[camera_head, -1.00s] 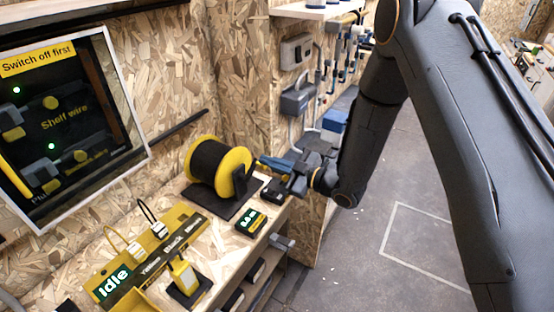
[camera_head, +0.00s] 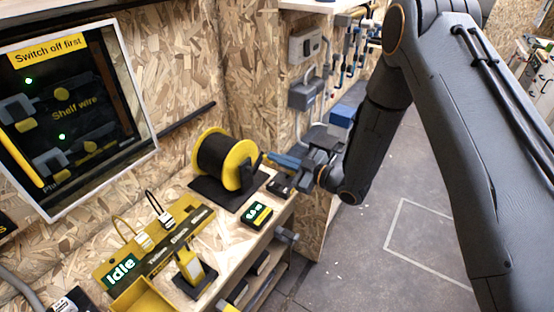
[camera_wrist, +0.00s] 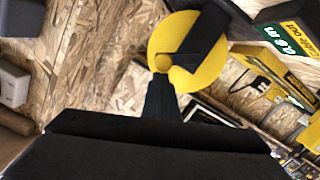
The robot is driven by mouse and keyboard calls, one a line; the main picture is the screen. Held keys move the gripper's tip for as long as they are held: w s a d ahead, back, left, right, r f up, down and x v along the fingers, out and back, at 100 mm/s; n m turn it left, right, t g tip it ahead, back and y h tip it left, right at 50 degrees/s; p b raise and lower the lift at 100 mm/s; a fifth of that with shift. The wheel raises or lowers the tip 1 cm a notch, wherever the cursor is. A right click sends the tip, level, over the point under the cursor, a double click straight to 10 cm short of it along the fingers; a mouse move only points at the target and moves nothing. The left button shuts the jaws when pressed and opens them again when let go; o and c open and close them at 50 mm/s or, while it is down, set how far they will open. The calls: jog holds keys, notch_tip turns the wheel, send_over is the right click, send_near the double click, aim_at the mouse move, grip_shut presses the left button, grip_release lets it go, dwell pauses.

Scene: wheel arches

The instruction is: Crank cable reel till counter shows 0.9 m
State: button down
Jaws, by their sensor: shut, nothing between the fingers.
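The cable reel (camera_head: 223,160) has yellow flanges and a dark winding, and stands on a black base on the bench. Its yellow flange fills the top middle of the wrist view (camera_wrist: 216,72), with a black bar across it and a small yellow knob (camera_wrist: 162,63) at its lower left. The counter (camera_head: 257,215) lies in front of the reel; in the wrist view it (camera_wrist: 298,38) seems to read 0.6 m. Contact with the crank cannot be told.
A yellow panel (camera_head: 152,243) with an "Idle" label stands at the bench's front left. A framed screen (camera_head: 75,110) leans on the chipboard wall. A small dark box (camera_head: 281,186) lies below my gripper. The floor at right is clear.

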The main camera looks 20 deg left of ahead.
jog(key=shift+w+f, duration=0.1)
jog(key=shift+w, duration=0.05)
jog(key=m+g+b, duration=0.1)
jog(key=m+b, duration=0.6)
jog(key=m, duration=0.2)
send_over(279, 189)
jog(key=w, duration=0.2)
jog(key=f, duration=0.5)
jog(key=shift+w+d, duration=0.2)
jog(key=shift+d, duration=0.1)
jog(key=shift+f+m+g+y+b, duration=0.3)
jog(key=shift+f+m+b, duration=0.4)
jog(key=shift+f+m, duration=0.3)
jog(key=f+m+b, duration=0.1)
jog(key=m, duration=0.1)
jog(key=shift+s+f+m, duration=0.15)
jog(key=shift+f+m, duration=0.05)
jog(key=shift+m, duration=0.2)
jog(key=m, duration=0.1)
jog(key=s+f+m+b, duration=0.1)
jog(key=f+m, duration=0.1)
jog(key=m, duration=0.1)
jog(key=shift+s+a+f+g+y+b, duration=0.15)
jog(key=shift+a+g+y+b, duration=0.15)
jog(key=shift+y, duration=0.1)
jog(key=shift+s+f, duration=0.15)
jog(key=shift+s+f, duration=0.1)
jog(key=shift+s, duration=0.05)
